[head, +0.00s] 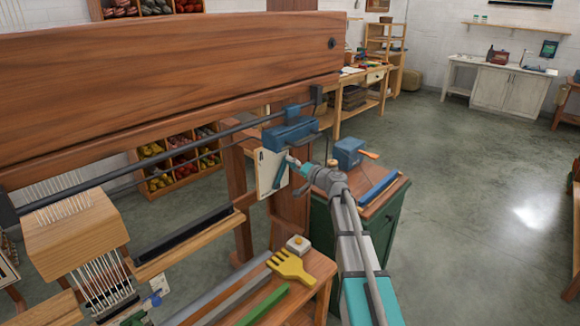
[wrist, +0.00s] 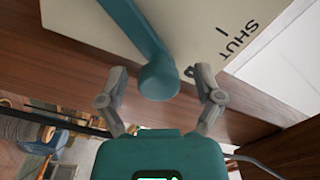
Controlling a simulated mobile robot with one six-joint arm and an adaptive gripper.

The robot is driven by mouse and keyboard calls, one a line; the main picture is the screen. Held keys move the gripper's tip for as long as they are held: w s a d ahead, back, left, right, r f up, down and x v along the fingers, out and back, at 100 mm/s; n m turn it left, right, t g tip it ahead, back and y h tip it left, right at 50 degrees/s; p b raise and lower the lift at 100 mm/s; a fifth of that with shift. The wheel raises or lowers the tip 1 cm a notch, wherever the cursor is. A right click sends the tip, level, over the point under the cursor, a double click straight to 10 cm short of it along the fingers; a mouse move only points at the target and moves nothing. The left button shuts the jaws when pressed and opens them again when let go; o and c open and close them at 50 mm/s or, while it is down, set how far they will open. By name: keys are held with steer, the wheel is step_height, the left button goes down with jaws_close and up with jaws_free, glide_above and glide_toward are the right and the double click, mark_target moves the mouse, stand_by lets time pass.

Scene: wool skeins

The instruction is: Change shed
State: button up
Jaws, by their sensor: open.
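A teal lever (wrist: 145,35) with a rounded end lies across a cream plate (wrist: 200,25) lettered "SHUT" beside a short mark. In the head view the plate (head: 265,178) is fixed to the wooden loom post, partly behind my arm. My gripper (wrist: 161,76) is open, one finger on each side of the lever's rounded end. Whether a finger touches the lever I cannot tell. In the head view my gripper (head: 294,162) is small beside the plate. The loom's wooden heddle block (head: 75,235), with pale wires, hangs at the left.
A thick wooden beam (head: 170,70) crosses above, and a blue block (head: 290,134) sits above the plate. A yellow comb (head: 291,267) lies on the bench in front. A green cabinet (head: 385,228) stands right of the post. The grey floor (head: 470,170) beyond is clear.

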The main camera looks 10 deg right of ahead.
steer(key=shift+s+d, duration=0.1)
steer(key=v, duration=1.1)
steer(key=shift+s+d, duration=0.25)
steer(key=shift+s, duration=0.05)
steer(key=shift+a, duration=0.1)
steer(key=s+a+f+n+g+h+p, duration=0.2)
steer(key=s+a+f+n+g+p, duration=0.15)
steer(key=s+a+f+g, duration=0.65)
steer(key=s+f+g+h, duration=0.1)
steer(key=s+h, duration=0.3)
steer(key=s, duration=0.4)
steer(key=s+d+f+n+g+h+p, duration=0.1)
steer(key=s+f+g+h, duration=0.1)
steer(key=s, duration=0.6)
steer(key=g+h, duration=0.1)
steer(key=h, duration=0.1)
steer(key=shift+s+d+f+g+h+p, duration=0.25)
steer(key=shift+d+g+h+p, duration=0.05)
